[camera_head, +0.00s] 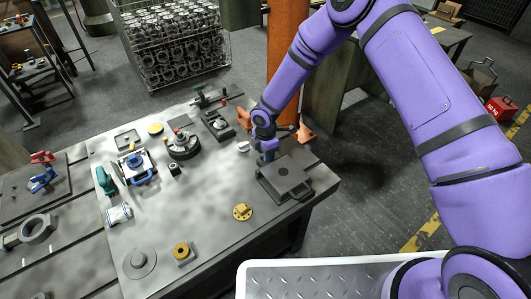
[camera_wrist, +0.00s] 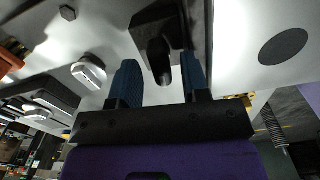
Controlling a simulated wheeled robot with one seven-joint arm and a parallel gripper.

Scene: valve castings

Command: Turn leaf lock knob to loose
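My gripper (camera_wrist: 160,80) is open in the wrist view, with its two blue fingers apart. A black rounded knob (camera_wrist: 161,68) on a dark block (camera_wrist: 157,22) shows between the fingers, with small gaps on both sides. I take it for the leaf lock knob; no loose or locked marking is readable. In the head view my gripper (camera_head: 268,154) is low over the right part of the table, at the back edge of a dark square plate (camera_head: 289,171). The knob cannot be made out there; my gripper and arm cover that spot.
An orange post (camera_head: 287,45) stands behind my gripper. Bare tabletop lies left of the plate.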

